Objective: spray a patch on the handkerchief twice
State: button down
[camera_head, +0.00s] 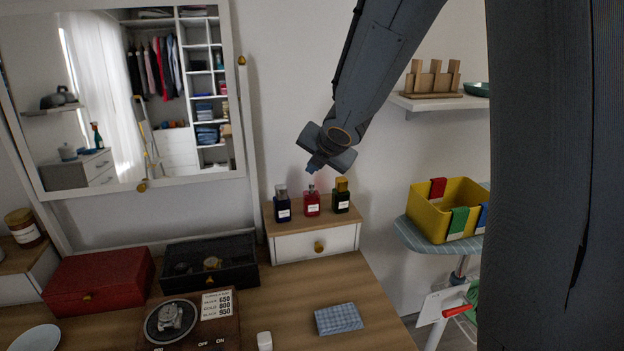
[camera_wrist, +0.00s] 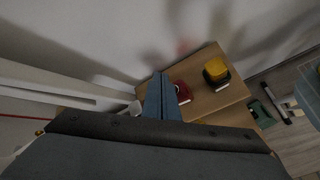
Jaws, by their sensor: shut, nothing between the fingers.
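A folded blue checked handkerchief (camera_head: 338,319) lies flat on the wooden tabletop. Three small perfume bottles stand upright in a row on a small drawer box: a dark blue one (camera_head: 283,206), a red one (camera_head: 312,204) and a dark green one with a yellow cap (camera_head: 342,197). My gripper (camera_head: 313,168) is shut and empty, pointing down just above the red bottle and apparently apart from it. In the wrist view my closed fingers (camera_wrist: 160,96) are beside the red bottle (camera_wrist: 183,92), with the yellow-capped bottle (camera_wrist: 215,72) to the right. The dark blue bottle is not visible there.
The drawer box (camera_head: 317,245) stands against the wall. A black watch case (camera_head: 210,264), a red box (camera_head: 98,283) and a scale-like device (camera_head: 180,322) occupy the left. A yellow basket (camera_head: 430,213) stands at right. The tabletop around the handkerchief is mostly clear.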

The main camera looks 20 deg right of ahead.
notch_tip(320, 180, up, 4)
jog(key=p, duration=0.4)
jog(key=shift+r, duration=0.15)
dwell(2.3)
